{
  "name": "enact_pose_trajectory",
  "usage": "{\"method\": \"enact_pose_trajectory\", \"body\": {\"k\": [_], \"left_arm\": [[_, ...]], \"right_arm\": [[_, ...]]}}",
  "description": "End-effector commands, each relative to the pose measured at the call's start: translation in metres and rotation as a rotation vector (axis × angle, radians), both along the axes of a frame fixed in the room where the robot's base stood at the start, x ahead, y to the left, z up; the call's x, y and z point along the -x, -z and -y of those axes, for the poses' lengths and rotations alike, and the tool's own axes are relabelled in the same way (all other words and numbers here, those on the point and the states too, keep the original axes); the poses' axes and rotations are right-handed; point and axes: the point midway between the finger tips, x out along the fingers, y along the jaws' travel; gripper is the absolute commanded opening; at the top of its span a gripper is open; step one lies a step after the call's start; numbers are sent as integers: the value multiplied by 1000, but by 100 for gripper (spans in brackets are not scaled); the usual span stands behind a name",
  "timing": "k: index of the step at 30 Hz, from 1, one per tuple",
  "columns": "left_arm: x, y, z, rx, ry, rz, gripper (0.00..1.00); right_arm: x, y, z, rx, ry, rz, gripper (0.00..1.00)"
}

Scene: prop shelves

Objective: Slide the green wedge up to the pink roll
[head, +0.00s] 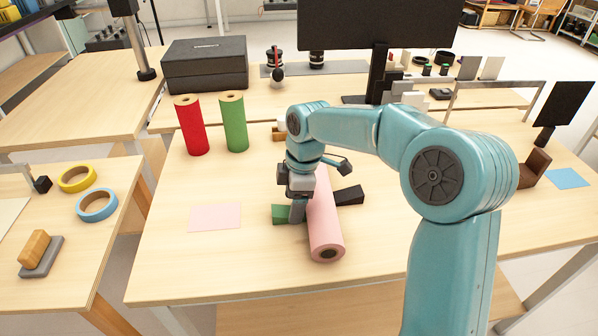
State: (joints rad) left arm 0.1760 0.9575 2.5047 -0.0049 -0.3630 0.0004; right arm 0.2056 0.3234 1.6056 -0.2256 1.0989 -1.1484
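The pink roll (325,228) lies on its side on the middle table, its near end facing me. The green wedge (281,214) sits on the table just left of the roll. My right gripper (297,214) comes in from the right, over the roll, and points down at the wedge's right part. Its grey finger hides that part and the space beside the roll, so I cannot tell whether wedge and roll touch. Whether the gripper is open or shut does not show clearly. My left gripper is out of view.
A black wedge (349,196) is right of the roll. A pink sheet (215,217) lies flat to the left. Red (191,126) and green (234,122) rolls stand upright at the back left. A brown holder (534,168) and blue sheet (567,178) are far right. The table's front left is clear.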

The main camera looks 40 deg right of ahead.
Motion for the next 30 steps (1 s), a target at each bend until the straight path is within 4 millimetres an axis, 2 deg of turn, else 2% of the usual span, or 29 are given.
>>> {"method": "enact_pose_trajectory", "body": {"k": [1,9,15,21,30], "left_arm": [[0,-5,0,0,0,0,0],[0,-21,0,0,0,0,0],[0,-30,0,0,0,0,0],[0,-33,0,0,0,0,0],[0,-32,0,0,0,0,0]], "right_arm": [[0,-15,2,0,1,4,71],[6,-87,11,0,0,5,71],[9,-126,16,0,0,1,71],[11,-141,18,-1,0,1,71],[11,-141,18,-1,0,-1,71]]}}
